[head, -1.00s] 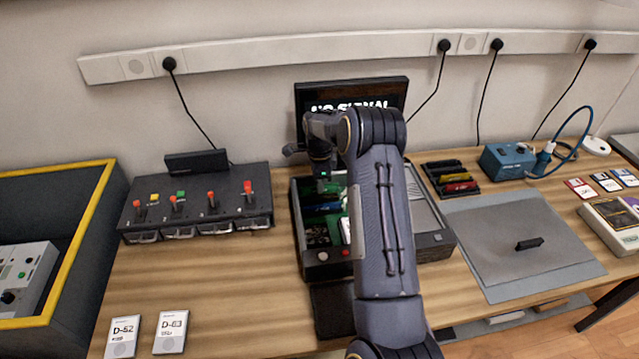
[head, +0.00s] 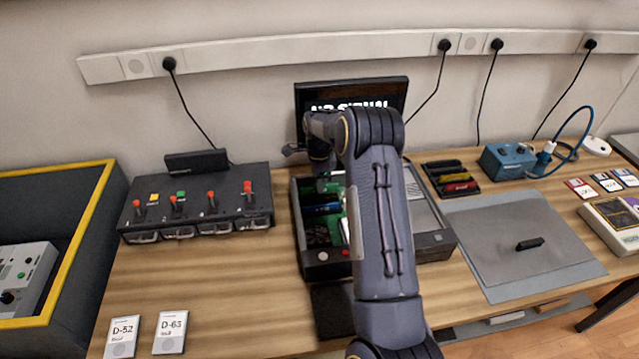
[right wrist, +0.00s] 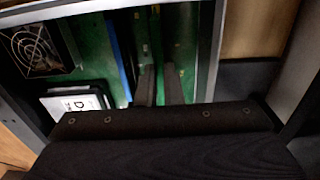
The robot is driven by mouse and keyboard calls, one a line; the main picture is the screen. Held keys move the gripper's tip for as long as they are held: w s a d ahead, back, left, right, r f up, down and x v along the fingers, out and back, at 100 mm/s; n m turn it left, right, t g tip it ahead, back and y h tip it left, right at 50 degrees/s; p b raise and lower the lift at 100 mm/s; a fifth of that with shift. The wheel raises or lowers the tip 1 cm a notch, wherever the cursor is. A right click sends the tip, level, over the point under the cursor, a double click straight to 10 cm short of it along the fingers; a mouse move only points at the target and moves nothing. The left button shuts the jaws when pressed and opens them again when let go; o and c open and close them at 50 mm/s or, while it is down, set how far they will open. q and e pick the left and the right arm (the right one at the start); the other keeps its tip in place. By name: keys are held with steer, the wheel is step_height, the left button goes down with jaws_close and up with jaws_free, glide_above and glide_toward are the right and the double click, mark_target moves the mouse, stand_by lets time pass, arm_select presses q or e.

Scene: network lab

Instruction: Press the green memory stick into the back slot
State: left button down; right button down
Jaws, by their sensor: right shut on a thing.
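The open computer case (head: 297,225) stands mid-table, with a green circuit board (right wrist: 97,55) inside. My right gripper (right wrist: 159,84) reaches down into it and is shut on the green memory stick (right wrist: 156,50), a narrow dark-green edge between the fingers in the right wrist view. A blue stick (right wrist: 124,62) stands to the left of the fingers; it also shows in the head view (head: 322,209). My arm hides much of the case in the head view. The back slot and the stick's lower edge are hidden, so I cannot tell how deep the stick sits. My left gripper is not in view.
A fan (right wrist: 36,48) and a white-labelled part (right wrist: 76,103) sit inside the case. A monitor (head: 350,93) stands behind it. A switch box (head: 195,203) is at left, a rack of sticks (head: 450,180) at right. A grey mat (head: 510,265) holds a small black piece (head: 529,244).

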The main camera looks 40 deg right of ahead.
steer(key=shift+f, duration=0.1)
stand_by(0.6)
steer(key=shift+f+b, duration=0.7)
steer(key=shift+f, duration=0.1)
steer(key=shift+f+b, duration=0.5)
steer(key=shift+f, duration=0.15)
stand_by(0.8)
steer(key=c, duration=1.5)
jaws_free()
steer(key=shift+s+f, duration=0.1)
steer(key=shift+o, duration=1.2)
